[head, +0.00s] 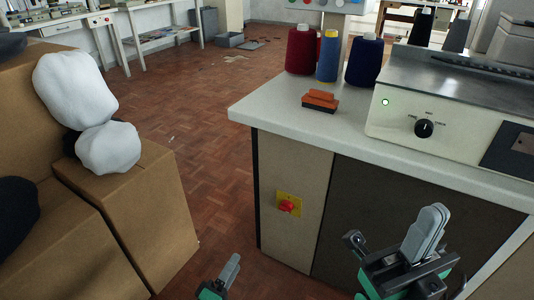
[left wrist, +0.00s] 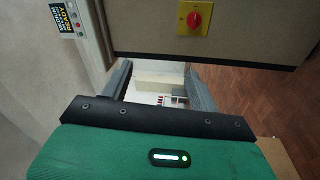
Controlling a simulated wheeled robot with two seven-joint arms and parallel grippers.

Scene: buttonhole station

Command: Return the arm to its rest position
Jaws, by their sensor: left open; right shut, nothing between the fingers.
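My left gripper (head: 230,268) shows only in part at the bottom edge of the head view, with a grey finger pointing up over the floor. In the left wrist view its two dark fingers (left wrist: 160,72) stand apart with nothing between them, so it is open and empty. My right gripper (head: 430,222) is at the lower right of the head view, in front of the bench's dark panel. Its grey fingers are together and hold nothing. Most of both arms is out of view.
A white-topped bench (head: 275,112) fills the right, bearing thread cones (head: 327,56), an orange-and-black brush (head: 320,101) and a machine (head: 445,105). A red switch (head: 287,206) sits on its side. Cardboard boxes (head: 145,210) with white bundles (head: 75,90) stand left. Parquet floor (head: 200,110) lies between.

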